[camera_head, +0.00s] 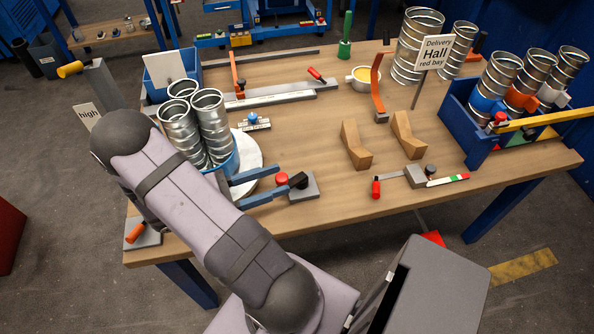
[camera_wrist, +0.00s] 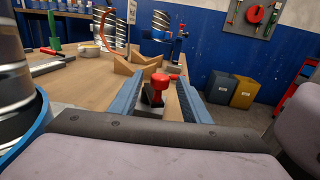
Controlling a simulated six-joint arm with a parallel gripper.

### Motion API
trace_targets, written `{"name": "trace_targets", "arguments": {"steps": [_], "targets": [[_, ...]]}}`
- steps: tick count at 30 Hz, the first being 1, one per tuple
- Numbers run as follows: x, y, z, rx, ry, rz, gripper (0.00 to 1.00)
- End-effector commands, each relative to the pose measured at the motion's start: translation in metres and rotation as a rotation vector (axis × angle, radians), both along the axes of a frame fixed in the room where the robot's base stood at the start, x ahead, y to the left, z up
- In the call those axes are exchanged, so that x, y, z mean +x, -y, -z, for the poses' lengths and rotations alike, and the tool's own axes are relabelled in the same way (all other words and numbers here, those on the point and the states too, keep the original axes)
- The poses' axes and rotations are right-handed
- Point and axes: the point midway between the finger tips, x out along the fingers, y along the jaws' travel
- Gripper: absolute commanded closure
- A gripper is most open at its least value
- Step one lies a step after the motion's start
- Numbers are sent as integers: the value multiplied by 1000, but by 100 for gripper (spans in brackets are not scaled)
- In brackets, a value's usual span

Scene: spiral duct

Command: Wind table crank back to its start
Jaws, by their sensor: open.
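A small crank with a red knob (camera_head: 281,179) and a black part (camera_head: 298,180) stands on a grey base plate (camera_head: 308,190), right of the white round turntable (camera_head: 255,150). I take it for the table crank. My gripper (camera_head: 282,181) is open, its two blue fingers reaching either side of the red knob. In the wrist view the red knob (camera_wrist: 160,81) stands upright between the fingers (camera_wrist: 160,90), with gaps on both sides. The turntable carries several metal spiral ducts (camera_head: 212,125) in a blue holder. My arm hides part of the turntable.
A grey block with a red-handled lever (camera_head: 376,188) and a coloured strip (camera_head: 448,180) lies near the front edge. Two wooden cradles (camera_head: 357,145) stand behind it. A blue rack (camera_head: 455,120) of ducts stands right. A "high" sign (camera_head: 87,116) is at left.

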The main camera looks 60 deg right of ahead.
Motion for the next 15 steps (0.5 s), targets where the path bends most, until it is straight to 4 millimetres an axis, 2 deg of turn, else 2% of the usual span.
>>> {"name": "trace_targets", "arguments": {"steps": [15], "targets": [[-35,48,-1,0,3,3,57]]}}
